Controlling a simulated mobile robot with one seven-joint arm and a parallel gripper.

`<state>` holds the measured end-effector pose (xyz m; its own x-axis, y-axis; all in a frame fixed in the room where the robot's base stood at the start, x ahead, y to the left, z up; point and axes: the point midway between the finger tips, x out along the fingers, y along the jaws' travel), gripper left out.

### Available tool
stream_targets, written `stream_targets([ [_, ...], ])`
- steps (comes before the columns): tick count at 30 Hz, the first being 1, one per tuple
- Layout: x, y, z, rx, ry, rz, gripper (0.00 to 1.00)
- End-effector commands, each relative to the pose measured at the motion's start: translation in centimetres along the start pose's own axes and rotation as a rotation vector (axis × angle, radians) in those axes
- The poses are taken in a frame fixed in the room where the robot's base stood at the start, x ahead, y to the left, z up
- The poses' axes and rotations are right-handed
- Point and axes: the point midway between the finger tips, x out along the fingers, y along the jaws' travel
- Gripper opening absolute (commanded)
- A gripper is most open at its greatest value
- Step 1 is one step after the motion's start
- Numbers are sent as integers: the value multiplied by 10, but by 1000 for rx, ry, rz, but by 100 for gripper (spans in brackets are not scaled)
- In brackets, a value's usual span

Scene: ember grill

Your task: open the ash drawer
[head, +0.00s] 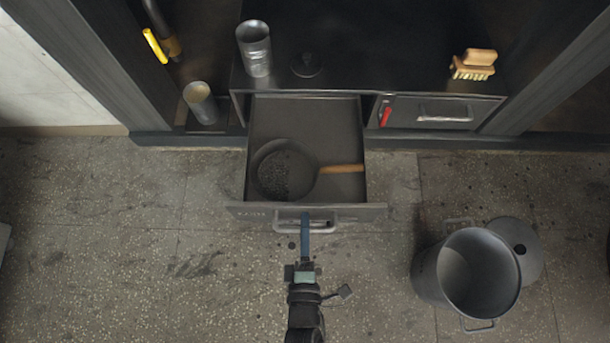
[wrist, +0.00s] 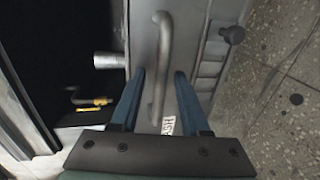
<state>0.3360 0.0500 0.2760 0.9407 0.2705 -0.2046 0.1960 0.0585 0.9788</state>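The ash drawer (head: 315,105) is pulled well out from the dark cabinet in the head view. A dark pan with a wooden handle (head: 285,170) lies inside it, holding dark granular stuff. The drawer front carries a metal bar handle (wrist: 164,45) and a small label, partly readable in the wrist view. My gripper (head: 305,216) is at this handle. In the wrist view, the blue fingers of my gripper (wrist: 159,74) stand on either side of the bar, with gaps showing, so it looks open around the bar.
A closed drawer with a red-marked latch (head: 386,111) is at the right. A large grey pot (head: 430,275) and a round lid (head: 528,240) are on the floor at the right. A metal cylinder (head: 255,55) and a brush (head: 473,65) rest on top. Floor at left is clear.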

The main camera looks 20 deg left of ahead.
Motion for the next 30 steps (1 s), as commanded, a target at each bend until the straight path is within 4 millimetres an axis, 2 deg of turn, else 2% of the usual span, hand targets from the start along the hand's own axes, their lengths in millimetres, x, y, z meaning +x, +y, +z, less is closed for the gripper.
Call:
stream_targets([
  [8, 0, 0, 0, 0, 0, -1, 47],
  [11, -6, 0, 0, 0, -1, -3, 47],
  [14, -20, 2, 0, 1, -2, -4, 47],
  [24, -94, 2, 0, 1, -1, -5, 47],
  [30, -122, 1, 0, 0, 0, -2, 47],
])
